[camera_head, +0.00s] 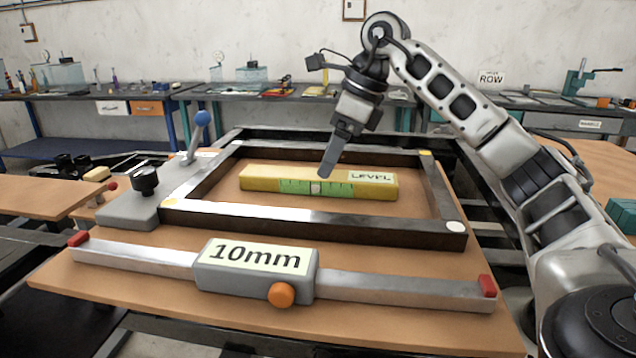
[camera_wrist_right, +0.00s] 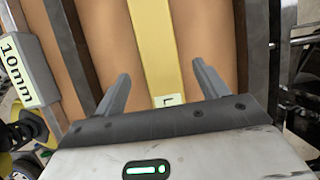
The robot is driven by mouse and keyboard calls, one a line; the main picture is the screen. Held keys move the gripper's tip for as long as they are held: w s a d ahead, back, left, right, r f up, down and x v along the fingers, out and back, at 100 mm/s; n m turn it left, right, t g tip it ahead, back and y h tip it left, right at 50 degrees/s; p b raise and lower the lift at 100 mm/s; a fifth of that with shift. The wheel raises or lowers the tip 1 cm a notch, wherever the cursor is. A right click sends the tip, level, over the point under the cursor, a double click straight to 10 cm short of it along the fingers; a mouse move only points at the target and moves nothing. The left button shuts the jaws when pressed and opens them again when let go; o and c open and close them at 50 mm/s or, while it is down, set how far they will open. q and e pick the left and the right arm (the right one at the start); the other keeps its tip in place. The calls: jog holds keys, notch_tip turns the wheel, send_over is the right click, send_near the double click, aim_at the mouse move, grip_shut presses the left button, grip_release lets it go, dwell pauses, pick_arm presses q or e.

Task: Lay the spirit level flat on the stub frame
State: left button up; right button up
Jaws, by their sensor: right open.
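The spirit level (camera_head: 319,184) is a yellow bar with a green window and the word LEVEL. In the head view it lies inside the opening of the dark metal stub frame (camera_head: 320,219), on the wooden board, apart from the frame's bars. My right gripper (camera_head: 327,172) is above the level near its middle. In the right wrist view my right gripper (camera_wrist_right: 159,84) is open, with one finger on each side of the yellow level (camera_wrist_right: 152,45), and nothing is held. One frame bar (camera_wrist_right: 71,40) shows at the left there. My left gripper is not in view.
A grey 10mm gauge (camera_head: 256,269) with a long metal bar and red ends lies in front of the frame. A grey clamp block with a black knob (camera_head: 145,181) and a blue-topped lever (camera_head: 201,119) stand at the frame's left. Benches line the back wall.

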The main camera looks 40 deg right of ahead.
jog(key=x, duration=0.4)
jog(key=shift+w, duration=0.1)
jog(key=c, duration=1.4)
jog(key=shift+o, duration=0.2)
jog(key=shift+r, duration=0.1)
jog(key=shift+r, duration=0.1)
jog(key=shift+r, duration=0.25)
notch_tip(320, 180, up, 3)
jog(key=shift+w+f+p, duration=0.1)
jog(key=shift+f+p, duration=0.1)
jog(key=shift+p, duration=0.1)
jog(key=s+a+r, duration=0.9)
jog(key=s, duration=0.2)
jog(key=shift+r, duration=0.25)
